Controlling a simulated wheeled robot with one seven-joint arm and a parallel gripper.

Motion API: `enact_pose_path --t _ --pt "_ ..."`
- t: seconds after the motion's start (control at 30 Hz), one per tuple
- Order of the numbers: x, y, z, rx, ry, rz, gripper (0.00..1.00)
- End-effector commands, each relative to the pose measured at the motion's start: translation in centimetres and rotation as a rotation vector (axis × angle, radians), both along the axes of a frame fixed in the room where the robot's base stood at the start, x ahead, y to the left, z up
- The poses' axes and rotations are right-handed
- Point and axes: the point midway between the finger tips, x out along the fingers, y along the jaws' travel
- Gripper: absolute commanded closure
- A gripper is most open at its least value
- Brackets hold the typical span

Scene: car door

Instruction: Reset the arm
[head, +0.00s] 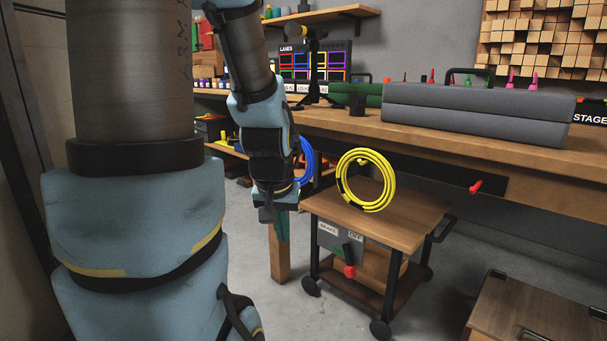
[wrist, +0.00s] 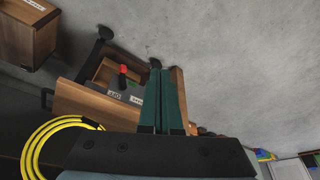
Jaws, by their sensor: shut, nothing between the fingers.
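My gripper (head: 282,228) hangs below my bent arm in the left middle of the head view, with its teal fingers pointing down. In the wrist view its two teal fingers (wrist: 163,98) lie side by side, shut and empty. My arm fills the left of the head view. The fingers appear in front of a wooden leg and left of the small cart (head: 405,207); they hold nothing.
A yellow coil (head: 366,181) stands on the cart, close to my gripper's right; a blue coil (head: 307,160) is behind my wrist. The long workbench (head: 440,137) carries a grey case (head: 475,116). A wooden box (head: 540,310) is at lower right. Floor between is clear.

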Motion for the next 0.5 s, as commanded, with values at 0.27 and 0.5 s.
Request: enact_pose_path --t 0.27,0.5 --pt "-4.3 2.4 2.7 0.022 0.19 0.061 1.0" --pt "-4.2 2.4 8.4 0.021 0.188 0.061 1.0"
